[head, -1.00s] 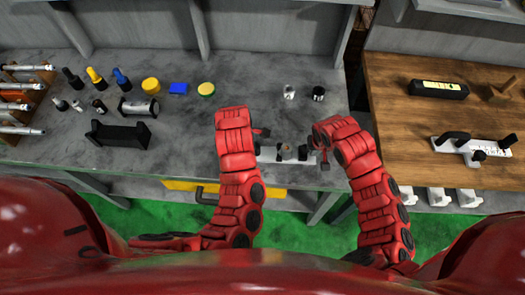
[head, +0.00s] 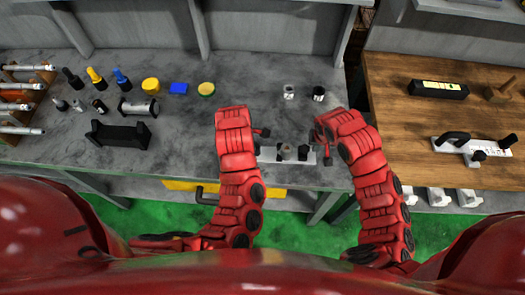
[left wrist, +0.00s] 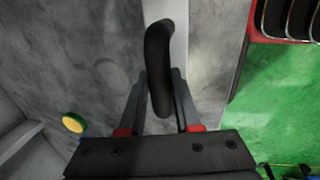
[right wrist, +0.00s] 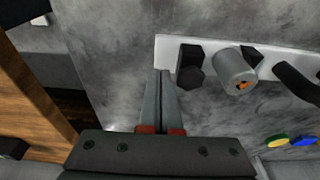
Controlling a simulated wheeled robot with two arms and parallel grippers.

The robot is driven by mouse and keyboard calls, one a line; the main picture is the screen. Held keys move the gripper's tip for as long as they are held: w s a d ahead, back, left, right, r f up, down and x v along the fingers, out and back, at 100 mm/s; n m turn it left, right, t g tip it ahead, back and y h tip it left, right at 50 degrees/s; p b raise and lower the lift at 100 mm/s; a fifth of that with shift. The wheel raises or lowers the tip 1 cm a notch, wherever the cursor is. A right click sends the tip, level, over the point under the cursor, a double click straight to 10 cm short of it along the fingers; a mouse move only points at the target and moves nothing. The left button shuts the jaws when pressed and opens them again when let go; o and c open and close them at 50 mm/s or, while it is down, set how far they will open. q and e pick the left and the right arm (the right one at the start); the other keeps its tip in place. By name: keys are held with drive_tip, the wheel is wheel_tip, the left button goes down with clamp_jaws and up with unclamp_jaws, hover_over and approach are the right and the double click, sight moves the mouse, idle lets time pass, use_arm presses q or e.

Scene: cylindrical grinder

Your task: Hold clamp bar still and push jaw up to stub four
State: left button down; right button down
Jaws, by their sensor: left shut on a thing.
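The white clamp bar (head: 294,159) lies on the grey bench between my grippers. My left gripper (left wrist: 160,100) is shut on the bar's curved black handle (left wrist: 158,60). In the right wrist view, the bar (right wrist: 170,45) carries a black hexagonal piece (right wrist: 190,66) near its end, then a grey cylinder (right wrist: 235,70) and another black piece. I cannot tell which of them is the jaw. My right gripper (right wrist: 161,75) is shut and empty, just beyond the bar's end, beside the black hexagonal piece. In the head view it is at the bar's right end (head: 325,160).
A wooden table (head: 400,90) on the right holds a similar bar with a black handle (head: 470,147) and a black box (head: 438,89). A black cradle (head: 118,133), yellow, blue and green pieces, and small cylinders (head: 318,93) stand on the bench.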

sight(302, 148)
use_arm(q)
drive_tip(key=shift+d, duration=0.15)
use_arm(e)
drive_tip(key=shift+a, duration=2.4)
drive_tip(key=shift+d+r, duration=0.1)
drive_tip(key=shift+r, duration=1.55)
use_arm(q)
drive_tip(key=shift+a, duration=0.2)
use_arm(e)
drive_tip(key=shift+d+r, duration=0.25)
drive_tip(key=shift+r, duration=0.7)
drive_tip(key=shift+d+r, duration=0.2)
drive_tip(key=shift+r, duration=0.7)
use_arm(q)
drive_tip(key=shift+w, duration=0.1)
drive_tip(key=c, duration=0.5)
unclamp_jaws()
